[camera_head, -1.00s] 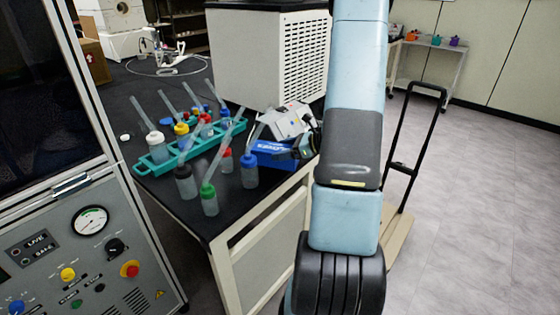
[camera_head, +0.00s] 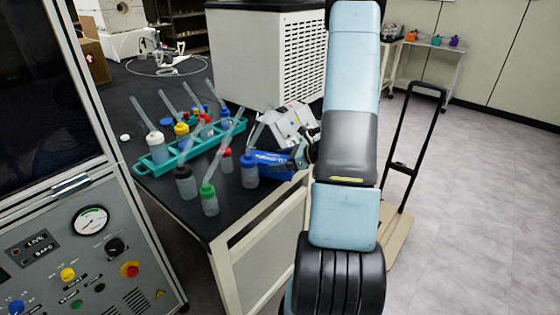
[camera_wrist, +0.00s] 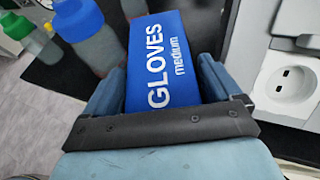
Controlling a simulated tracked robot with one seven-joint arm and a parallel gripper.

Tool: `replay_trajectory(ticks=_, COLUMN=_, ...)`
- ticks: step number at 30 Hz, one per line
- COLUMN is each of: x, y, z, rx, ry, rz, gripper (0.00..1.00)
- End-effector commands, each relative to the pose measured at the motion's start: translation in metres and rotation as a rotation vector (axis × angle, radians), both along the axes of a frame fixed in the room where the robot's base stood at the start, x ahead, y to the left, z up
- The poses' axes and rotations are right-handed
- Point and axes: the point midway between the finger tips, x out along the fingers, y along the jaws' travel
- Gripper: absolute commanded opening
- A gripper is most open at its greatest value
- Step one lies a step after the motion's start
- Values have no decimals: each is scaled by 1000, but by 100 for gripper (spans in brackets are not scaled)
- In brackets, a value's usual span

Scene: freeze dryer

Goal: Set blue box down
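The blue box (camera_head: 270,165), lettered "GLOVES medium", is at the right edge of the black bench top in the head view. In the wrist view the blue box (camera_wrist: 160,50) lies between the two fingers of my gripper (camera_wrist: 161,78), which press against its sides. My gripper (camera_head: 303,157) is partly hidden by my arm in the head view. The box looks slightly tilted there. I cannot tell whether its underside touches the bench.
A blue-capped bottle (camera_head: 249,172) stands close left of the box, with green-, red- and black-capped bottles nearby. A white device (camera_head: 290,125) with a socket (camera_wrist: 290,82) sits right behind the box. A trolley (camera_head: 400,170) stands to the right.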

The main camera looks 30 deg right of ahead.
Motion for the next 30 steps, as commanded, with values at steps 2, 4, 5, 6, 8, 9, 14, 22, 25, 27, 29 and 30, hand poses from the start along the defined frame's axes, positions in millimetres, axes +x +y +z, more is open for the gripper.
replay_trajectory(ticks=2, x=0, y=0, z=0, rx=0, ry=0, rz=0, gripper=91)
replay_trajectory(ticks=4, x=0, y=-1, z=0, rx=0, ry=0, rz=-1, gripper=91)
replay_trajectory(ticks=5, x=-1, y=-2, z=1, rx=0, ry=0, rz=-1, gripper=91)
replay_trajectory(ticks=6, x=-2, y=-3, z=2, rx=-1, ry=-1, rz=-2, gripper=91)
replay_trajectory(ticks=8, x=-6, y=-6, z=4, rx=-1, ry=-1, rz=-3, gripper=91)
replay_trajectory(ticks=9, x=-9, y=-9, z=6, rx=-1, ry=-1, rz=-2, gripper=91)
replay_trajectory(ticks=14, x=-28, y=-27, z=16, rx=-2, ry=-2, rz=-5, gripper=91)
replay_trajectory(ticks=22, x=-62, y=-58, z=35, rx=-1, ry=-1, rz=-4, gripper=91)
replay_trajectory(ticks=25, x=-71, y=-67, z=41, rx=-2, ry=-2, rz=-3, gripper=91)
replay_trajectory(ticks=27, x=-76, y=-71, z=43, rx=-1, ry=-1, rz=-4, gripper=91)
replay_trajectory(ticks=29, x=-79, y=-73, z=45, rx=0, ry=0, rz=-3, gripper=91)
replay_trajectory(ticks=30, x=-80, y=-74, z=45, rx=0, ry=0, rz=-1, gripper=91)
